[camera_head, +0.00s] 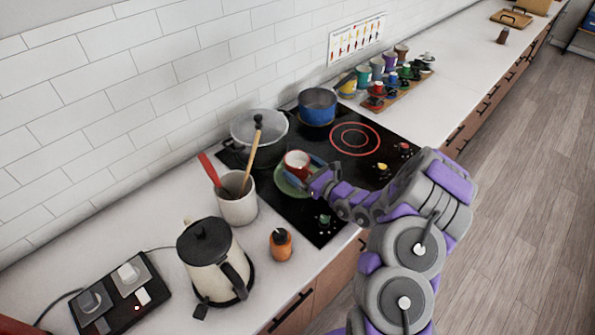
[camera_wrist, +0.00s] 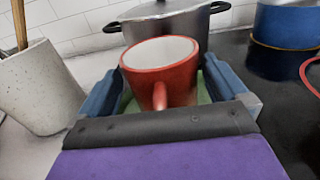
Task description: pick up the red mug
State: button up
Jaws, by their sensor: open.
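The red mug (camera_head: 296,164) has a white inside and stands upright on a green plate (camera_head: 283,185) on the black cooktop. It also shows in the wrist view (camera_wrist: 170,75), with its handle facing my gripper. My gripper (camera_head: 304,173) is open. In the wrist view its two blue-grey fingers (camera_wrist: 160,85) lie to the left and right of the mug. I cannot tell whether either finger touches it. The mug's lower part is hidden behind the gripper's front edge.
A lidded pot (camera_head: 258,135) stands close behind the mug, and a blue pot (camera_head: 317,106) is behind to the right. A utensil crock (camera_head: 238,205) stands at left, near a kettle (camera_head: 213,262) and an orange bottle (camera_head: 281,246). One burner (camera_head: 355,139) shows red rings.

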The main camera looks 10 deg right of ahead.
jog(key=shift+a, duration=0.15)
jog(key=shift+d, duration=0.5)
jog(key=c, duration=0.6)
jog(key=shift+a, duration=0.3)
jog(key=c, duration=0.5)
jog(key=shift+d+r, duration=0.1)
jog(key=shift+r, duration=0.05)
